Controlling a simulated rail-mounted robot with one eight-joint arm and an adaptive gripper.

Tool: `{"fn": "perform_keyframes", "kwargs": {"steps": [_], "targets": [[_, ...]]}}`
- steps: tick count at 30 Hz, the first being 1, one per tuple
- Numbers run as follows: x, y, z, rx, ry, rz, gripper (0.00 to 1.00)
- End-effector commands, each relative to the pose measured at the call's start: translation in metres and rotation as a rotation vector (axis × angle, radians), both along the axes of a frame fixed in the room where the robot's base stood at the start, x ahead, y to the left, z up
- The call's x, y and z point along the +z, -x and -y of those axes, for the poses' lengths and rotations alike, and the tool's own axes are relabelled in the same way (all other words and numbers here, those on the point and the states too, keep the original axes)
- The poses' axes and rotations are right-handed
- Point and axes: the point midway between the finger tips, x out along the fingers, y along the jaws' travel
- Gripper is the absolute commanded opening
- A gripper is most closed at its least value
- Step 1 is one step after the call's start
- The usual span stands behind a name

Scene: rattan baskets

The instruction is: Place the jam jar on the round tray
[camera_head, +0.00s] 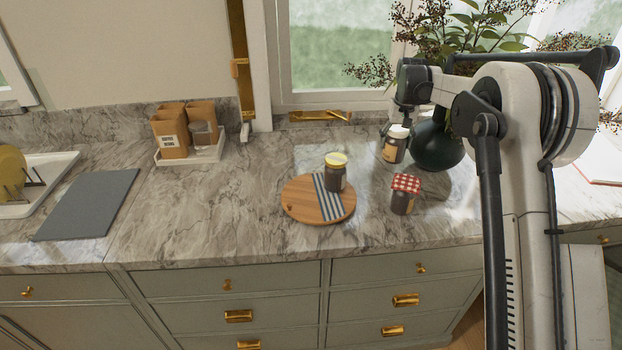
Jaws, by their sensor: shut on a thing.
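The round wooden tray (296,200) lies on the marble counter with a blue-and-white striped cloth across it. A dark jar with a yellow lid (335,172) stands on the tray. A dark jar with a red-and-white checked lid (404,194) stands on the counter right of the tray. My gripper (400,124) points down at the back right, shut on a dark jar with a white lid and tan label (393,149). This jar is behind and right of the tray, just left of the vase. The fingertips are small and dark here.
A dark green vase with berry branches (437,150) stands close right of the held jar. A white tray with brown packets (190,153) is at the back left. A grey board (87,205) lies further left. The counter left of the round tray is clear.

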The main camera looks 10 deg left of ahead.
Motion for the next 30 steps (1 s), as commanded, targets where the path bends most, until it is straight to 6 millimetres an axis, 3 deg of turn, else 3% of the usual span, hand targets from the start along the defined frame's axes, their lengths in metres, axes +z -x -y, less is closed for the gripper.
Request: {"fn": "perform_keyframes", "kwargs": {"steps": [1, 6, 12, 16, 24, 30], "targets": [[0.000, -0.002, -0.021, 0.015, 0.000, 0.000, 0.10], [0.004, -0.005, -0.073, 0.046, 0.001, 0.000, 0.10], [0.007, -0.004, -0.107, 0.065, 0.001, 0.001, 0.10], [0.000, -0.005, -0.114, 0.068, 0.000, 0.001, 0.10], [-0.042, -0.004, -0.114, 0.068, 0.000, 0.001, 0.10], [-0.057, -0.004, -0.114, 0.069, 0.000, 0.001, 0.10]]}}
